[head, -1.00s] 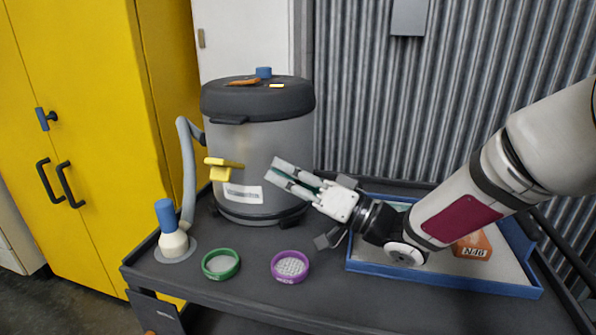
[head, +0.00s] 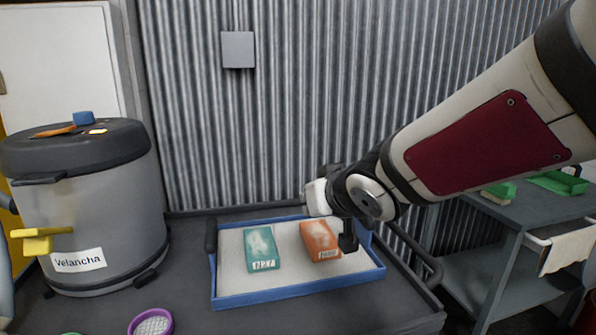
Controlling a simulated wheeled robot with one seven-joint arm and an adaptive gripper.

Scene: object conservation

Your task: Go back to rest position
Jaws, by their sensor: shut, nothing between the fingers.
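My gripper (head: 317,198) is shut and empty. My arm reaches in from the upper right. A teal block (head: 261,248) and an orange block (head: 320,240), each with a white label, lie on the tray's pale bed, below and apart from the gripper.
A grey drum (head: 100,220) labelled Velancha stands at left, with a yellow tap (head: 40,241) and small items on its lid. A purple-rimmed sieve (head: 151,322) lies in front. A second cart (head: 480,215) with green items stands at right. Corrugated wall (head: 190,110) closes the back.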

